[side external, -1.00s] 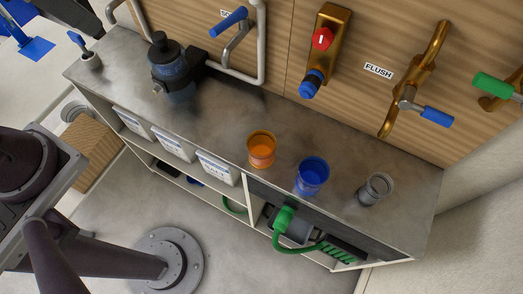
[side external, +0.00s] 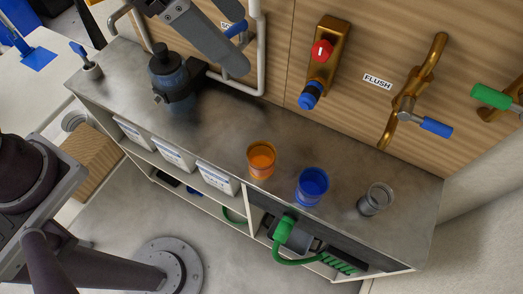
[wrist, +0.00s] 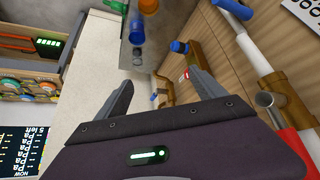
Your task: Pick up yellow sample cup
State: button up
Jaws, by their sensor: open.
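The cup nearest to yellow is an orange, see-through sample cup (side external: 261,160), standing upright on the grey metal counter (side external: 225,125). A blue cup (side external: 312,187) and a clear grey cup (side external: 376,199) stand to its right. In the wrist view the orange cup (wrist: 148,6) is at the top edge, with the blue cup (wrist: 137,31) and grey cup (wrist: 138,56) below it. My gripper (wrist: 158,82) is open and empty, its fingers apart and away from the cups. Grey parts of mine show at the top of the side view, left of the cups and above the counter.
A dark blue jar (side external: 168,73) in a black holder stands at the counter's left. White bins (side external: 217,178) sit on the shelf below. The counter between jar and cups is clear.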

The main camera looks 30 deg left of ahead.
send_near(261, 160)
notch_tip(261, 160, up, 3)
jog(key=d, duration=0.2)
jog(key=x, duration=0.5)
jog(key=s+x, duration=0.1)
jog(key=x, duration=0.2)
jog(key=shift+a+f, duration=0.1)
jog(key=shift+f, duration=0.45)
jog(key=shift+c, duration=0.4)
jog(key=c, duration=1.4)
